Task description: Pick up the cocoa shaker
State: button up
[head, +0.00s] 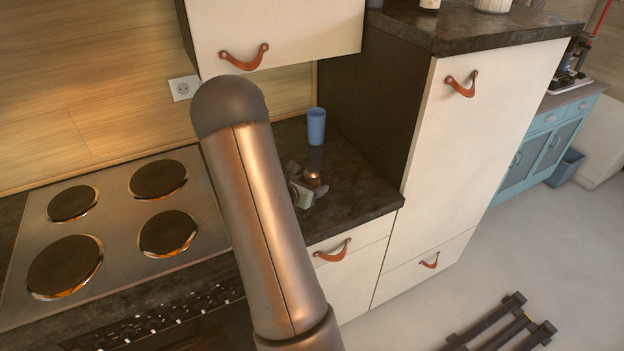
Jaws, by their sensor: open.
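My thick arm link covers part of the view to the left. I cannot tell whether the fingers touch the shaker, and its lower part is hidden.
A blue cup (316,126) stands behind the gripper near the wall. A stove (112,222) with several hotplates is to the left. A tall cabinet (478,150) bounds the counter (352,197) on the right. A wall cabinet (285,30) hangs above.

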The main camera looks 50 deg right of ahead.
jog(key=shift+x, duration=0.75)
jog(key=c, duration=1.1)
jog(key=shift+r, duration=0.1)
